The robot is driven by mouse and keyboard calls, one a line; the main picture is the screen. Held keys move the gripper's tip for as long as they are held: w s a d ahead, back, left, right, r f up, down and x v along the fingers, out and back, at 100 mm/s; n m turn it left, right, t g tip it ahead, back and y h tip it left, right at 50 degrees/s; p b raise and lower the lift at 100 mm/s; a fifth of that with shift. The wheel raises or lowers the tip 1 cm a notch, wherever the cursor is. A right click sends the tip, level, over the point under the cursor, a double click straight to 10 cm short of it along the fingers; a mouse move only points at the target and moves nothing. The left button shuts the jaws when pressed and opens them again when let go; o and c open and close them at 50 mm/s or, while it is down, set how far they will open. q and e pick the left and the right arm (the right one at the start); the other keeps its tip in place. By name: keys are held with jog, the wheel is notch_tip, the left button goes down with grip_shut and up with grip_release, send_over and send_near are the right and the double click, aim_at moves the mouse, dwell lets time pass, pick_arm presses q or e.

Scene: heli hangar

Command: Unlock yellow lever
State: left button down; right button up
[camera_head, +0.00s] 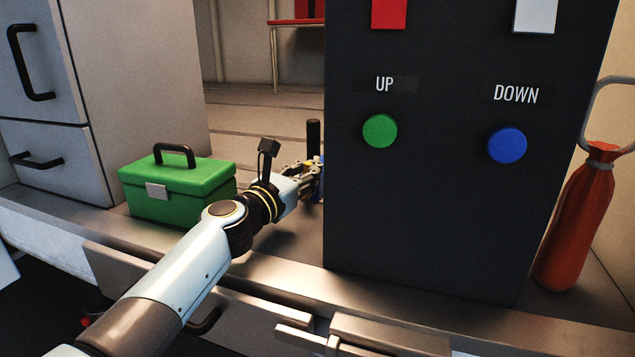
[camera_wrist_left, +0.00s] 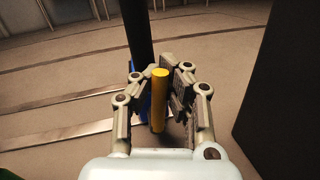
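The yellow lever (camera_wrist_left: 160,100) stands upright between the fingers of my left gripper (camera_wrist_left: 162,88) in the left wrist view. The fingers are apart, one on each side of the lever; I see no clear grip on it. Behind it are a tall black post (camera_wrist_left: 139,35) and a blue part (camera_wrist_left: 143,106), partly hidden by the fingers. In the head view my left gripper (camera_head: 311,182) is beside the left edge of the dark control panel, near the base of the black post (camera_head: 313,137). The lever is mostly hidden there. My right gripper is not in view.
The dark panel (camera_head: 440,210) with a green UP button (camera_head: 380,131) and a blue DOWN button (camera_head: 507,145) stands close right of the gripper. A green toolbox (camera_head: 180,194) is left of my arm. A red cylinder (camera_head: 575,225) stands at the far right.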

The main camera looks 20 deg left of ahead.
pick_arm(q)
jog(key=shift+s+a+f+n, duration=0.1)
jog(key=shift+a+f+n, duration=0.3)
jog(key=shift+n, duration=0.6)
jog(key=shift+r, duration=0.1)
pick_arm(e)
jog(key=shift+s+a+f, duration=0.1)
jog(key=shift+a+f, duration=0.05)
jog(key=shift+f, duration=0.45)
pick_arm(q)
jog(key=c, duration=1.4)
grip_release()
jog(key=shift+s+a+r+t, duration=0.15)
jog(key=shift+s+r+t, duration=0.1)
jog(key=shift+t, duration=0.05)
jog(key=shift+o, duration=0.6)
jog(key=shift+w, duration=0.2)
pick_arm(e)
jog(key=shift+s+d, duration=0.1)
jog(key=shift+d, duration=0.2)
pick_arm(q)
jog(key=v, duration=1.2)
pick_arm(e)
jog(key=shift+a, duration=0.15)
pick_arm(q)
jog(key=shift+s, duration=0.1)
